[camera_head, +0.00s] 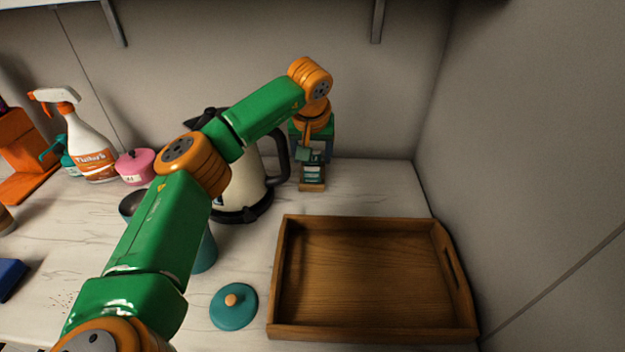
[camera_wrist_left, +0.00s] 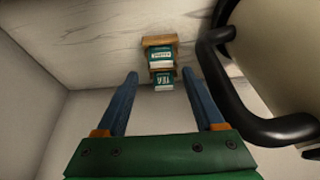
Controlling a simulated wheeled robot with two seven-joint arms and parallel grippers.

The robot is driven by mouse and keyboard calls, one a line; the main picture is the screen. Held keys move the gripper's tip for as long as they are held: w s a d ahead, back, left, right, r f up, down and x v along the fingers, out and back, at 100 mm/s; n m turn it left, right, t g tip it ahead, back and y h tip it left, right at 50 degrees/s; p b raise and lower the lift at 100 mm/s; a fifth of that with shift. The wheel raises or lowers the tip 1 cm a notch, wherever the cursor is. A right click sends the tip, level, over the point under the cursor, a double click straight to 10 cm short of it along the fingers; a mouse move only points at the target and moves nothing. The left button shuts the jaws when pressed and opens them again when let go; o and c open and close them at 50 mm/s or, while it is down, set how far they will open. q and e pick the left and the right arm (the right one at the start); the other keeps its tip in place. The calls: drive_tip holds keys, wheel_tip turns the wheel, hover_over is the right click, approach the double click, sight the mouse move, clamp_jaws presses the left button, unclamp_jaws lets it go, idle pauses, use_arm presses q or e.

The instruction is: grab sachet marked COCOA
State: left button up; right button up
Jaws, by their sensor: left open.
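A small wooden holder (camera_head: 312,187) with dark green sachets (camera_head: 313,172) stands at the back of the counter, right of the kettle. In the left wrist view the holder (camera_wrist_left: 158,41) shows one sachet (camera_wrist_left: 163,79) labelled TEA and another sachet (camera_wrist_left: 160,56) with a white label too small to read surely. I cannot tell which is COCOA. My left gripper (camera_head: 311,150) is over the holder, partly hiding it. In the left wrist view its blue fingers (camera_wrist_left: 161,76) are open, with the sachets beyond and between the tips, nothing gripped. My right gripper is not in view.
A cream kettle (camera_head: 243,185) with a black handle (camera_wrist_left: 212,85) stands close beside the left gripper. A wooden tray (camera_head: 360,333) lies in front, empty. A teal lid (camera_head: 234,311), pink pot (camera_head: 135,168) and spray bottle (camera_head: 90,150) are further left. Walls close the back and right.

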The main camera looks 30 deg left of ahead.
sight(312, 168)
use_arm(q)
drive_tip(key=p+x, duration=0.1)
drive_tip(key=x, duration=0.7)
drive_tip(key=shift+w+a+f+p, duration=0.1)
drive_tip(key=shift+w+a+p, duration=0.1)
drive_tip(key=shift+a+p, duration=0.15)
drive_tip(key=c, duration=1.1)
